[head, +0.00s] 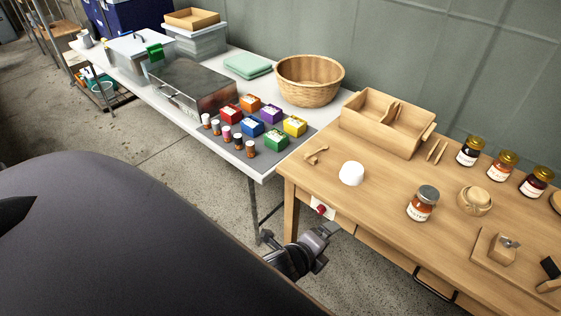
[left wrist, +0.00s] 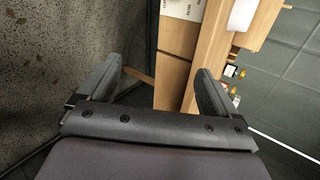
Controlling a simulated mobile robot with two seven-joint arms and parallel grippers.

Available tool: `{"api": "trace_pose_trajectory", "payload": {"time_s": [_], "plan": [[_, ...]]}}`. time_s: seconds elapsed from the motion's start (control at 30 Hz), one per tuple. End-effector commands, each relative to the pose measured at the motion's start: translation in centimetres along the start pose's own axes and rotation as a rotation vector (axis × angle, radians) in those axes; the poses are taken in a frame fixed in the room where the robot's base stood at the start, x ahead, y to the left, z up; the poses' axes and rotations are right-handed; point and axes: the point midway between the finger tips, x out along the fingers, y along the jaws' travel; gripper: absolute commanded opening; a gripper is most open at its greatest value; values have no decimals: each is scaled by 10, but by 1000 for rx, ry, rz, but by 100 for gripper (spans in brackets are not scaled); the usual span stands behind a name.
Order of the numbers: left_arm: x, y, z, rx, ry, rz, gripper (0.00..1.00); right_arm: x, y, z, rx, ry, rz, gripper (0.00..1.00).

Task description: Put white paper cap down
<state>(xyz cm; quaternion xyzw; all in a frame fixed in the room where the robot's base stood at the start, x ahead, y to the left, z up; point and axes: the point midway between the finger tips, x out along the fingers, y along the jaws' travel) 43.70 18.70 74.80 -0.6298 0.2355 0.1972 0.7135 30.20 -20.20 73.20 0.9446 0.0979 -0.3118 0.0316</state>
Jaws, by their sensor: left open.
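The white paper cap (head: 351,173) rests on the wooden table (head: 385,205), near its front left part. A white shape at the top of the left wrist view (left wrist: 243,14) appears to be the same cap, cut by the frame edge. My left gripper (head: 325,240) is just off the front edge of the wooden table, apart from the cap. In the left wrist view its two fingers (left wrist: 159,68) are spread with nothing between them. My right gripper is not in view.
A wooden utensil (head: 316,156) lies left of the cap, and a lidded jar (head: 422,204) stands to its right. A wooden tray box (head: 377,137) is behind. A drawer handle (head: 436,286) juts from the table front. Bare tabletop surrounds the cap.

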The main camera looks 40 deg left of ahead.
Motion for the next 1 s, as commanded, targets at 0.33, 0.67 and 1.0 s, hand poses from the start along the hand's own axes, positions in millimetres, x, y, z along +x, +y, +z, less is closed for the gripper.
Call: {"api": "trace_pose_trajectory", "payload": {"time_s": [0.33,0.67,1.0], "plan": [[-68,74,-4,-1079,107,90,92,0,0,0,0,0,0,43],[-101,93,2,-1567,116,122,92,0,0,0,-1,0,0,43],[-101,93,2,-1579,116,123,92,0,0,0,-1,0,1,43]]}}
